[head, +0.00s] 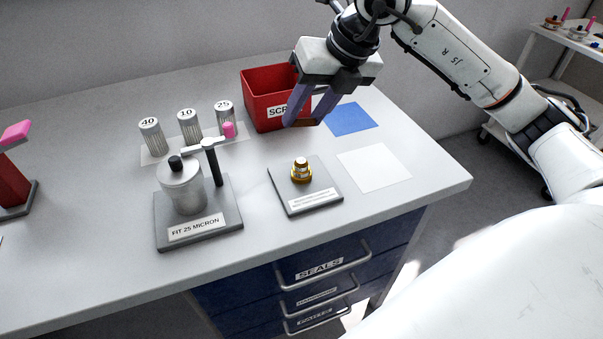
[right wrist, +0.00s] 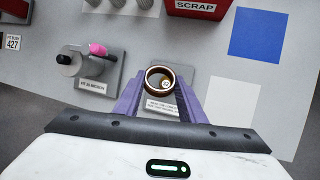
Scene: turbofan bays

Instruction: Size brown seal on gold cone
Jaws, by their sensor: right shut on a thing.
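The brown seal (right wrist: 149,82) is a ring between the fingertips of my right gripper (head: 306,119). In the head view the seal (head: 305,123) shows as a thin brown edge between the purple fingers. The gripper is shut on it and holds it above the table, behind the gold cone. In the right wrist view a small round top shows through the ring's opening. The seal and cone are apart in the head view. My left gripper is not in view.
A red SCRAP bin (head: 262,92) stands behind the gripper. A blue square (head: 351,119) and a white square (head: 374,167) lie flat to the right. A FIT 25 MICRON fixture (head: 187,190) and numbered canisters (head: 189,127) stand left. The table's front edge is near.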

